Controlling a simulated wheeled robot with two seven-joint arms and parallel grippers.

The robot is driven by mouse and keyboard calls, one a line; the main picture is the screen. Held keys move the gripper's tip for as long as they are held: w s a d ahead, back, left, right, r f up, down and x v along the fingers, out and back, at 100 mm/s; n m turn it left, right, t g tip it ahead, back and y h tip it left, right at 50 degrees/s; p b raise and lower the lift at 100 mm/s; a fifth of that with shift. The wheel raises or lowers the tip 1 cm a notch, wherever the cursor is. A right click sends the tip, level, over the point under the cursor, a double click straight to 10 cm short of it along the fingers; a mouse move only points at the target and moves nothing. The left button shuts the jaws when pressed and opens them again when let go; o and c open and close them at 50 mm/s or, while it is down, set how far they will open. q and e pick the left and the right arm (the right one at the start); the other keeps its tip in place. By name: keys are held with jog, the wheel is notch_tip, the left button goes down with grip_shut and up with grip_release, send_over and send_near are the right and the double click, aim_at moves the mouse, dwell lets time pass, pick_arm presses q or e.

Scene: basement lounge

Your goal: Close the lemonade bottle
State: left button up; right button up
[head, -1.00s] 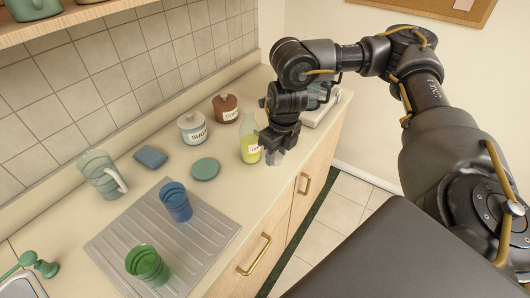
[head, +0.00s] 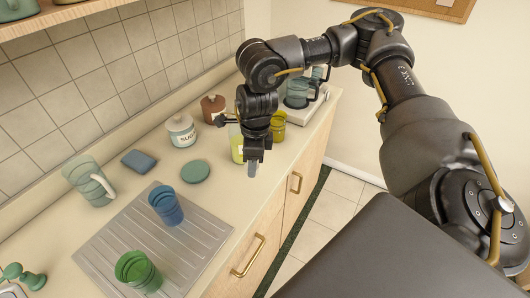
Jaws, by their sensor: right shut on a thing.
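The lemonade bottle (head: 237,148), clear with yellow liquid and a pale label, stands upright on the counter. My right gripper covers part of its right side and upper part, so I cannot see its mouth clearly. My right gripper (head: 254,160) points down just right of and in front of the bottle. It is shut on a small pale grey, glassy piece (head: 252,170), perhaps the bottle's stopper, mostly hidden by the fingers. I cannot tell whether gripper and bottle touch. My left gripper is out of view.
Near the bottle stand a brown canister (head: 212,108), a sugar jar (head: 181,131), a green round lid (head: 195,172) and a yellow container (head: 278,126). A blue cup (head: 167,207) and green cup (head: 138,272) stand on the ridged drainer (head: 196,250). The counter's front edge is close to my gripper.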

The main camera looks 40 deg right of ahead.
jog(key=a+n+g+b, duration=0.1)
jog(key=a+n, duration=0.6)
jog(key=n, duration=0.8)
jog(key=shift+a+f+n, duration=0.25)
jog(key=shift+f+n, duration=0.05)
jog(key=shift+f, duration=0.1)
jog(key=shift+s, duration=0.15)
